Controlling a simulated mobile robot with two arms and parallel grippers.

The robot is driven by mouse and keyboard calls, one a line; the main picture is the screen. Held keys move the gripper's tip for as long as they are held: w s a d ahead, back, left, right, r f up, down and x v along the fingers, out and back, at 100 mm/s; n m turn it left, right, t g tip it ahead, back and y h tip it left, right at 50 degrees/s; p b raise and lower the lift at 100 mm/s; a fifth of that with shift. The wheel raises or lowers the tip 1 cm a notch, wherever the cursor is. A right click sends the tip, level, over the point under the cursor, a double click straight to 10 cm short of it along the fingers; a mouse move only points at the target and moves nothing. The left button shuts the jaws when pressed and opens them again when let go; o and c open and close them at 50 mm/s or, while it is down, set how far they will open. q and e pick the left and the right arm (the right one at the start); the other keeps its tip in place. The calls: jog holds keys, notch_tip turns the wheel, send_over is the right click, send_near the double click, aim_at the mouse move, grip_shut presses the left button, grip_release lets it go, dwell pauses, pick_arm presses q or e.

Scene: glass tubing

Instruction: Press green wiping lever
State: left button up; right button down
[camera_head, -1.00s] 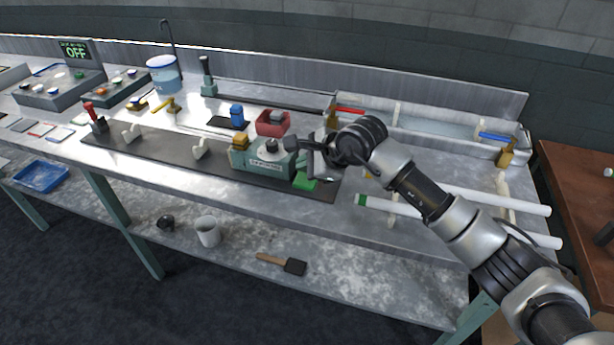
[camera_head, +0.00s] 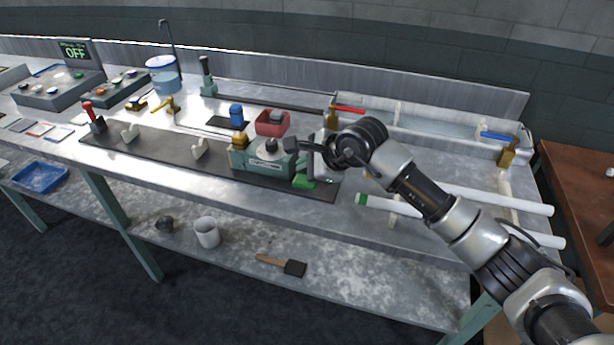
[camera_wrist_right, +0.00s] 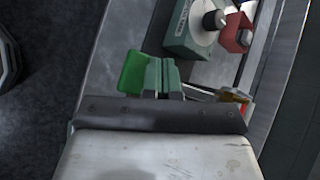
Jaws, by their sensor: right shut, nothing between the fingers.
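The green wiping lever (camera_head: 304,182) sticks out at the right end of a small grey-green machine (camera_head: 262,165) on the dark bench strip. In the right wrist view the lever (camera_wrist_right: 132,73) shows as a bright green block just ahead of my gripper, left of the picture's middle. My right gripper (camera_head: 303,152) is shut and empty, right by the lever at the machine's right end. In the wrist view the fingertips (camera_wrist_right: 162,93) are partly hidden behind the dark bar of the hand. I cannot tell whether they touch the lever. My left gripper is in neither view.
A red box (camera_head: 271,123) and a blue-topped block (camera_head: 237,116) stand behind the machine. White tubes (camera_head: 480,198) lie to the right, below my forearm. Red (camera_head: 347,109) and blue (camera_head: 497,137) valve handles are at the back right. A display (camera_head: 75,50) reads OFF.

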jog(key=shift+f+b, duration=2.15)
jog(key=shift+f, duration=0.2)
dwell(1.6)
jog(key=shift+r, duration=0.1)
dwell(0.5)
jog(key=shift+r+p, duration=1.15)
jog(key=shift+r, duration=1.55)
jog(key=shift+r+p, duration=0.3)
jog(key=shift+r, duration=0.35)
jog(key=shift+r+p, duration=0.6)
jog(key=shift+r, duration=1.2)
